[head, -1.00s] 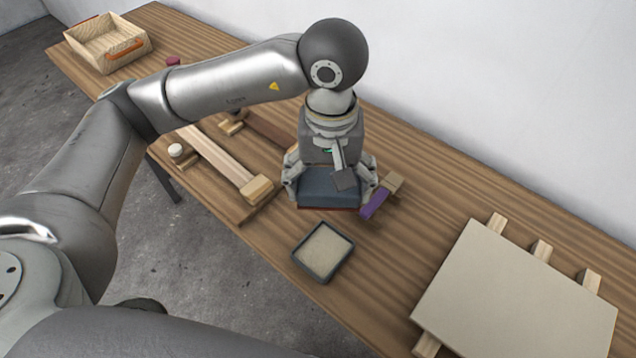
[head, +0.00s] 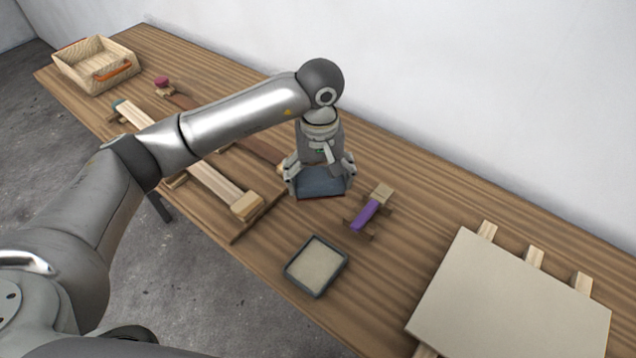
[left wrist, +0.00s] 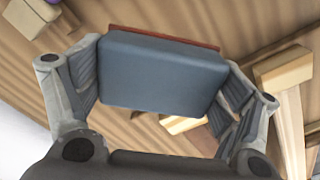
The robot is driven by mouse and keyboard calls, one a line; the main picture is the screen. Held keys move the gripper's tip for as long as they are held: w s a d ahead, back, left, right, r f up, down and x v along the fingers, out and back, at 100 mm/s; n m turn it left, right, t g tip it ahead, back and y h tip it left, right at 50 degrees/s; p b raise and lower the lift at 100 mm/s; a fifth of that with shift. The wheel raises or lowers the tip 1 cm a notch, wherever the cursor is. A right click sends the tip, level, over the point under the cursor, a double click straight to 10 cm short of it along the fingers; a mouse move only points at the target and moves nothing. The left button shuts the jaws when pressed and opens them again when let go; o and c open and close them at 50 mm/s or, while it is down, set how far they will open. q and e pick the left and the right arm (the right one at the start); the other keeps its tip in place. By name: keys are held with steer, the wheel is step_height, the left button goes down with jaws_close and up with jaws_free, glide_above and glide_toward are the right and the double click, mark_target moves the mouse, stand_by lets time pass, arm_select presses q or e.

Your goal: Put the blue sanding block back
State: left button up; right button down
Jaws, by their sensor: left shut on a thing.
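The blue sanding block (head: 322,183) is held between the fingers of my left gripper (head: 319,176). It hangs over the back-middle part of the table; I cannot tell how high. In the left wrist view the block (left wrist: 160,75) fills the space between the two fingers, with a reddish-brown edge along its far side. My left gripper (left wrist: 163,98) is shut on its sides. A shallow grey-rimmed tray (head: 291,267) with a beige inside lies nearer the front edge, apart from the block. My right gripper is not in view.
A purple-handled tool (head: 364,214) lies right of the block. Wooden clamp-like pieces (head: 222,188) lie left. A large pale panel (head: 510,297) rests on wooden strips at right. A wooden box (head: 97,64) stands far left. The table between purple tool and panel is clear.

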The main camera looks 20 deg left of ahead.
mark_target(318, 188)
arm_select(q)
steer(key=shift+w+a+f, duration=0.25)
steer(key=shift+w+f, duration=0.1)
steer(key=shift+f, duration=0.15)
step_height(318, 188, down, 2)
steer(key=shift+w+f+p, duration=0.1)
steer(key=shift+f+p, duration=0.05)
steer(key=shift+p, duration=0.55)
steer(key=shift+f, duration=0.55)
steer(key=shift+f, duration=0.2)
steer(key=o, duration=0.8)
steer(key=shift+r, duration=0.1)
